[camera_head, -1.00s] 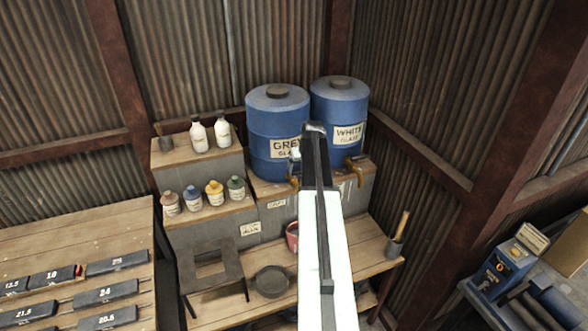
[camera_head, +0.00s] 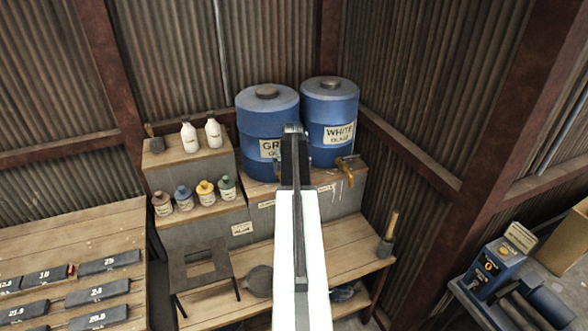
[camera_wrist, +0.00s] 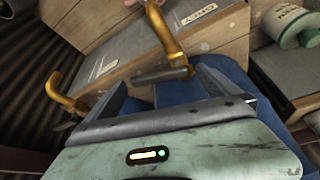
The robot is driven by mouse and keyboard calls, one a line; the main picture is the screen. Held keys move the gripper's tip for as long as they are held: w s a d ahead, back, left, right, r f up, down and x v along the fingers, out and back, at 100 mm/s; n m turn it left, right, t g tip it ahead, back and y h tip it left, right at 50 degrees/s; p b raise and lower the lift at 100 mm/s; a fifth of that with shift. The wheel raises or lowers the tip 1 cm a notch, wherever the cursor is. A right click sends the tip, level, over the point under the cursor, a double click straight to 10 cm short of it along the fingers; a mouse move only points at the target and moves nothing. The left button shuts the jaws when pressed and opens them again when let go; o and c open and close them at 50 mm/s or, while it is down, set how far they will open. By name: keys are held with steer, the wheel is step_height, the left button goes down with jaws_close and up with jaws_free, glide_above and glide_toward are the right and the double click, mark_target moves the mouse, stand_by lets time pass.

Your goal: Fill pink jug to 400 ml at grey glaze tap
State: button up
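The blue grey-glaze barrel (camera_head: 258,115) stands on a block at the back, its label partly covered by my arm. Its brass tap is hidden behind my arm in the head view. In the wrist view, which looks upside down, a brass tap (camera_wrist: 168,35) with a dark lever lies just beyond my fingers, near an inverted label that seems to read GREY. My gripper (camera_wrist: 163,88) is open there, its fingers apart with nothing clearly between them. It also shows in the head view (camera_head: 294,135) in front of the barrel. The pink jug is hidden; a pinkish sliver at the wrist view's top may be it.
The white-glaze barrel (camera_head: 330,120) stands right of the grey one, with its own tap (camera_head: 344,163). Several small bottles (camera_head: 204,190) stand on stepped blocks to the left. A dark stand (camera_head: 200,265) and a round pan (camera_head: 259,280) are on the bench below.

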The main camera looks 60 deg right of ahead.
steer(key=shift+s, duration=0.1)
steer(key=p+v, duration=0.7)
steer(key=shift+r, duration=0.3)
steer(key=shift+a, duration=0.1)
